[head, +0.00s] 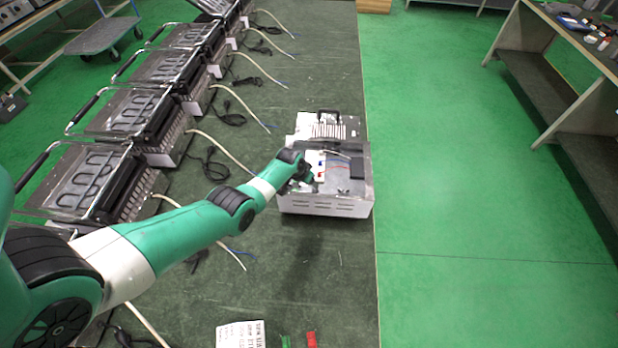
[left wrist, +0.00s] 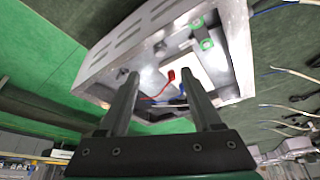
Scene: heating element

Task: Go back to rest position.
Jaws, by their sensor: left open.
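The metal heating unit (head: 325,205) stands on the dark green workbench near its right edge, its top open. Red and blue wires and a dark block show inside it. My left arm reaches in from the left to the unit's left side; its gripper is mostly hidden there in the head view. In the left wrist view my left gripper (left wrist: 165,92) is open, its two fingers apart and pointing at the open unit (left wrist: 120,60). A red wire end (left wrist: 171,75) and a blue one show between the fingers, with nothing clearly held. My right gripper is not in view.
Several similar units with heating coils (head: 95,180) line the bench's left side, their cables lying loose. A white printed card (head: 240,335) and small red (head: 311,339) and green pieces lie at the front. The green floor (head: 470,200) at right is clear.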

